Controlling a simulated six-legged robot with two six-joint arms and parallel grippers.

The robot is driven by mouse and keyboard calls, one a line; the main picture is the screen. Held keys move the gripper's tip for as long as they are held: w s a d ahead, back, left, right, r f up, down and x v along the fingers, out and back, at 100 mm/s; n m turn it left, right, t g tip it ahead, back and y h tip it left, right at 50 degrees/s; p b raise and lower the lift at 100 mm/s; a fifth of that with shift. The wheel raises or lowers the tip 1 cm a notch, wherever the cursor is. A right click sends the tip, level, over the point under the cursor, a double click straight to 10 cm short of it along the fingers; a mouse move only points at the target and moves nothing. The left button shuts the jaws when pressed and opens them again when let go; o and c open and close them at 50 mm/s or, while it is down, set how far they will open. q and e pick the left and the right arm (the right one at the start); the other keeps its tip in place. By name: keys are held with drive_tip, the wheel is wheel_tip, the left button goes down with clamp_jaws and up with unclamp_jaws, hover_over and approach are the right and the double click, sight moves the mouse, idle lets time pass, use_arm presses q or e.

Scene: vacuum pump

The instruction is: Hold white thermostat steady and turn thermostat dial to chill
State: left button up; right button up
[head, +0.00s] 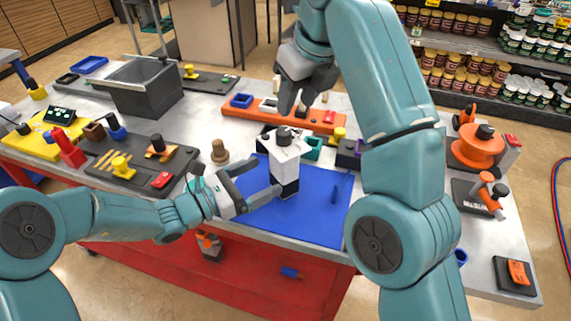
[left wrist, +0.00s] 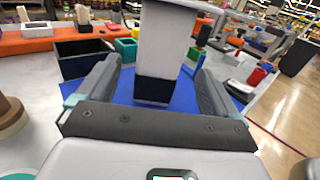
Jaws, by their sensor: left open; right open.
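The white thermostat (head: 285,151) stands upright on the blue mat (head: 312,215), with a dark lower part and a black dial (head: 284,134) on top. The dial's setting is too small to read.
An orange tray (head: 240,113) lies behind the mat. A teal block (head: 314,147) and a dark purple box (head: 349,155) stand close right of the thermostat. A brown knob (head: 219,152) stands to the left. A blue pin (head: 334,194) is on the mat, whose front is otherwise clear.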

sight(291, 164)
use_arm(q)
drive_tip(key=x, duration=0.8)
drive_tip(key=shift+w+d, duration=0.15)
drive_tip(key=shift+d, duration=0.15)
